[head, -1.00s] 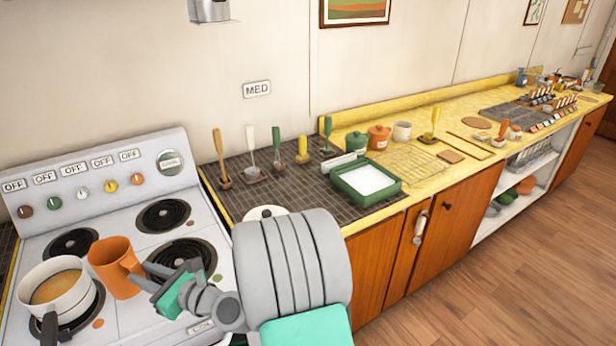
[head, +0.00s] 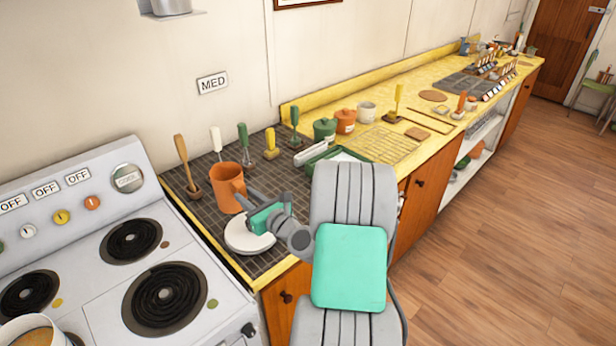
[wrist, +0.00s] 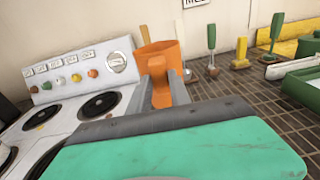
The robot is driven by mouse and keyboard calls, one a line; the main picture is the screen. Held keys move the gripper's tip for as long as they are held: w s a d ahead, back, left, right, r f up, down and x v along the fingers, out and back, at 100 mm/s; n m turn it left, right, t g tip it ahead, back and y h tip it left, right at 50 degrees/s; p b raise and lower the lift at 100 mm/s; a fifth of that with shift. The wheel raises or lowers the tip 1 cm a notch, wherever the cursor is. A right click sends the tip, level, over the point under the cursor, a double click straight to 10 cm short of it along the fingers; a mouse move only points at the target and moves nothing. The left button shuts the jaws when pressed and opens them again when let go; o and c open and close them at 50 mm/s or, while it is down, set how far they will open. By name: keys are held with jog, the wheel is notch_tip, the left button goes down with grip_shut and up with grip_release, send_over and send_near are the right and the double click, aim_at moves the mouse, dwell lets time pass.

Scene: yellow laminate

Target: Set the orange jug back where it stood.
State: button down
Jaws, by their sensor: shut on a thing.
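The orange jug (head: 227,188) is in my gripper (head: 246,198), over the dark tiled counter just right of the stove in the head view. It looks upright, with its handle toward me. In the wrist view the jug (wrist: 160,62) is straight ahead and my gripper's fingers (wrist: 163,82) are shut on its handle. Whether the jug's base touches the tiles cannot be told. A round white thing (head: 246,240) lies on the tiles below my gripper, partly hidden by it.
Several upright utensils, including a brown-handled one (head: 183,165), stand along the back of the tiles (head: 280,190). A green tray (head: 318,158) is to the right, partly hidden by my arm. The stove (head: 100,270) is at left, with a pot (head: 32,332) at its front left.

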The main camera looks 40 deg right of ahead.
jog(key=s+d+f+m+h, duration=0.1)
jog(key=d+h, duration=0.1)
jog(key=d, duration=0.7)
jog(key=s+d+f+m+h+p, duration=0.1)
jog(key=s+d+m+h, duration=0.1)
jog(key=d, duration=0.7)
jog(key=shift+s+d+h, duration=0.15)
jog(key=shift+d+h, duration=0.15)
jog(key=shift+d, duration=0.1)
jog(key=shift+f, duration=0.1)
jog(key=shift+f+b, duration=1.6)
jog(key=shift+f, duration=0.8)
jog(key=shift+s+f, duration=0.1)
jog(key=shift+f, duration=0.45)
jog(key=c, duration=1.9)
grip_release()
jog(key=o, duration=0.4)
jog(key=shift+c, duration=0.2)
